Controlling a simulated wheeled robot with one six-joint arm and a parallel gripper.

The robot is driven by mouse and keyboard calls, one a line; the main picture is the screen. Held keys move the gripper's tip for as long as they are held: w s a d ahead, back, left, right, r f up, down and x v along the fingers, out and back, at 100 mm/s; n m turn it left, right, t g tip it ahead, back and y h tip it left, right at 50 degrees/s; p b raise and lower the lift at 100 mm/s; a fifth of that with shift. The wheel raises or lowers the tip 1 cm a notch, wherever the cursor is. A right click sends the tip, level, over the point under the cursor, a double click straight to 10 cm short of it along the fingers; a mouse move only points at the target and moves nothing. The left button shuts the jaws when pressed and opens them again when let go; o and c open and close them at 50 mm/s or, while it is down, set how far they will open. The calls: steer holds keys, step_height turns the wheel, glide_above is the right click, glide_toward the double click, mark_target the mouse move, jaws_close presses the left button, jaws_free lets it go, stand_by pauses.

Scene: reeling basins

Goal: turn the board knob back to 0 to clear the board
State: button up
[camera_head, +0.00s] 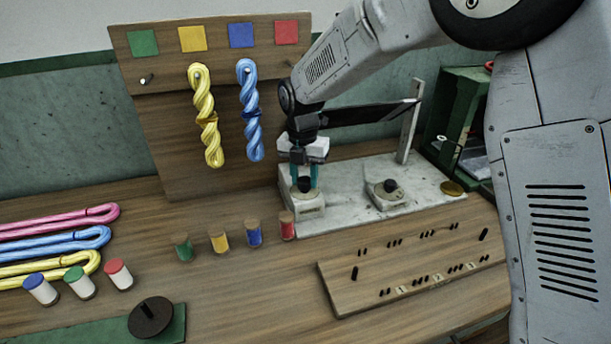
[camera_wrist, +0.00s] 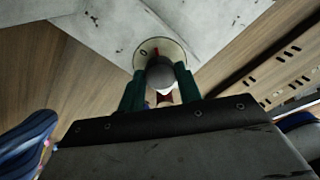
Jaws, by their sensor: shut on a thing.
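A dark knob (camera_head: 304,186) stands on a pale base at the left end of the grey slab. My gripper (camera_head: 304,177) points down over it, with its teal fingers closed on the knob's sides. In the wrist view my gripper (camera_wrist: 160,82) has the round grey knob top (camera_wrist: 160,76) between its two green fingers. A pale round dial (camera_wrist: 142,62) shows around the knob, with a small dark mark like a 0 on it. A short red line lies just right of that mark. The near part of the dial is hidden by the fingers.
A slotted wooden board (camera_head: 345,295) lies in front. Several coloured spools stand left of it. Yellow (camera_head: 205,120) and blue (camera_head: 249,115) skeins hang on the upright panel. A dark round knob (camera_head: 150,317) sits front left.

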steer(key=shift+s+f, duration=0.1)
steer(key=o, duration=1)
steer(key=shift+a, duration=0.1)
